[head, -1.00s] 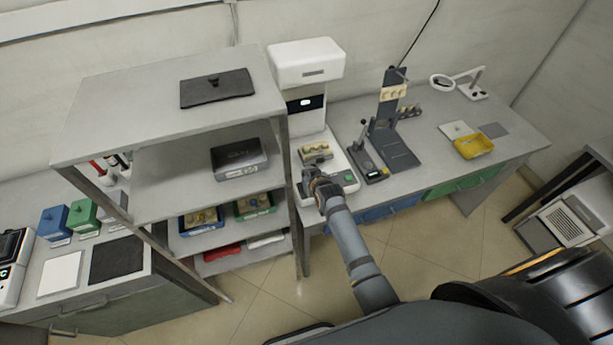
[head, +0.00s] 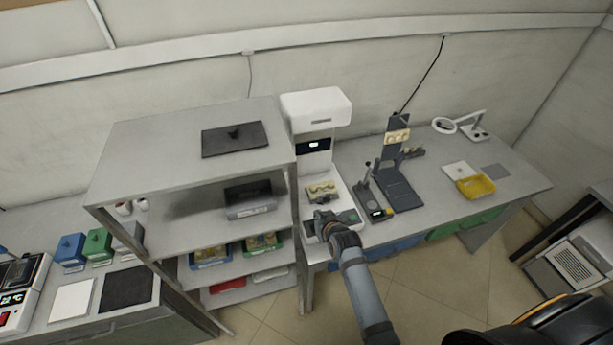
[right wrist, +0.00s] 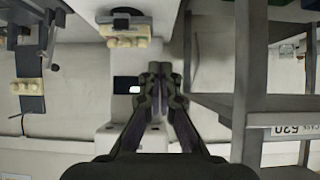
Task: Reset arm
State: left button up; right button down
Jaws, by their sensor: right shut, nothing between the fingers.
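My right gripper (head: 326,219) is at the front of the white machine (head: 316,106) on the bench, between the shelf rack and the bench's dark stand. In the right wrist view its two fingers (right wrist: 160,88) are together, with nothing held. A cream toothed block (head: 322,189) sits on the white machine, just beyond the gripper. That block also shows in the right wrist view (right wrist: 126,42), apart from the fingers. My left gripper is in neither view.
The grey rack (head: 175,134) stands close to the left of my right arm, with blue and green bins on a lower shelf. A dark stand (head: 394,165) with cream blocks and a yellow tray (head: 475,186) are to the right. Open floor lies in front.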

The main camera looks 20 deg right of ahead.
jog(key=s+d+r+g, duration=0.2)
jog(key=s, duration=0.5)
jog(key=s+d+r+g+h, duration=0.1)
jog(key=s+d+r+g, duration=0.15)
jog(key=s, duration=0.55)
jog(key=s+d+r+g, duration=0.1)
jog(key=s+d+g, duration=0.1)
jog(key=s, duration=0.5)
jog(key=s+d+f+g+b, duration=0.15)
jog(key=f+b, duration=0.25)
jog(key=f, duration=1.3)
jog(key=s+d+f+b, duration=0.1)
jog(key=s+f+b, duration=0.15)
jog(key=f, duration=1.35)
jog(key=s+f+b, duration=0.3)
jog(key=s+f, duration=0.6)
jog(key=f, duration=0.2)
jog(key=s+d+f+g+b, duration=0.1)
jog(key=s+f+b, duration=0.2)
jog(key=s+f, duration=0.5)
notch_tip(320, 180, down, 4)
jog(key=shift+s+d+r+g+b, duration=0.25)
jog(key=shift+s+d+g+b, duration=0.05)
jog(key=shift+s, duration=0.05)
